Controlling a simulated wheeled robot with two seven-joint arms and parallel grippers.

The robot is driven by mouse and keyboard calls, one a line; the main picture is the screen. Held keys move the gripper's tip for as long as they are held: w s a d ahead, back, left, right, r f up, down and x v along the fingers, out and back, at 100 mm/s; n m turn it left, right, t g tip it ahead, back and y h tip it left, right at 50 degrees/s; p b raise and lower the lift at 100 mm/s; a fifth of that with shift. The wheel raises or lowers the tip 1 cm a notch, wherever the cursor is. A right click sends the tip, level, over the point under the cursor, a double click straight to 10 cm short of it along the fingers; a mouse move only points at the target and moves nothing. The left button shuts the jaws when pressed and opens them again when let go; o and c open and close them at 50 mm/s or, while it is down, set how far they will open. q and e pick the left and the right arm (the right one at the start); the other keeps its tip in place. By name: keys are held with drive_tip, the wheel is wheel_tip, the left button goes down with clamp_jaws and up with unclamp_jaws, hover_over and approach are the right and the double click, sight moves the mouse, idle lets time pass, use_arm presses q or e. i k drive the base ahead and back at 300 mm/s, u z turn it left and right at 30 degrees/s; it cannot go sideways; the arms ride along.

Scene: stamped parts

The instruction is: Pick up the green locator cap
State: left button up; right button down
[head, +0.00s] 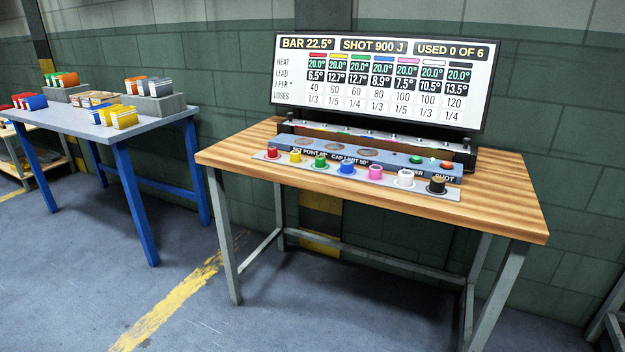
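The green locator cap (320,161) stands on a pale strip (388,182) along the front of the wooden table (500,216). It is in a row of coloured caps. The yellow cap (295,156) is just to its left and the blue cap (347,167) just to its right. The green cap is uncovered and nothing touches its top. Neither of my grippers is in the head view.
The row also holds red (273,152), pink (376,172), white (405,178) and black (437,185) caps. Behind it are a blue-grey control panel (345,153) and a display board (385,80). A blue-legged table (70,122) with coloured parts stands left. The wooden table's front right is clear.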

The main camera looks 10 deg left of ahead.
sight(319, 159)
drive_tip(key=u, duration=0.8)
drive_tip(key=i, duration=1.4)
drive_tip(key=z, duration=0.35)
